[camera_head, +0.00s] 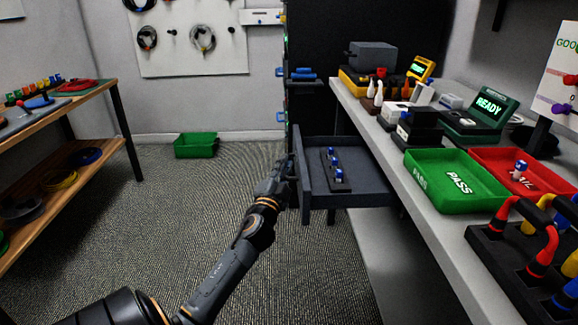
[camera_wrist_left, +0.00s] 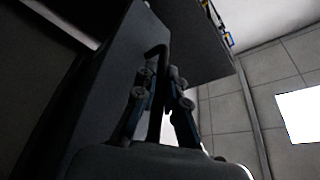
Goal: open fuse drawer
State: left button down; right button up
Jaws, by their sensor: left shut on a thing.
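The grey fuse drawer (camera_head: 369,181) stands pulled out from under the right-hand bench, its front panel facing left into the aisle. My left gripper (camera_head: 287,170) is at the outer side of the drawer front. In the left wrist view, its two fingers (camera_wrist_left: 164,88) are shut on the dark drawer handle (camera_wrist_left: 157,51), one finger on each side. In the head view the handle is hidden by the gripper. My right gripper is not in view.
The bench (camera_head: 382,148) carries a green PASS tray (camera_head: 470,206), a red tray (camera_head: 508,158), a READY device (camera_head: 487,108) and thick cables. A wooden shelf (camera_head: 100,91) stands left. A green bin (camera_head: 196,145) sits on the floor. The carpet left of the drawer is clear.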

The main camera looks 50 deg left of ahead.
pick_arm(q)
jog(key=shift+d+f, duration=0.1)
jog(key=shift+f, duration=0.05)
jog(key=c, duration=1.7)
grip_release()
jog(key=v, duration=1.2)
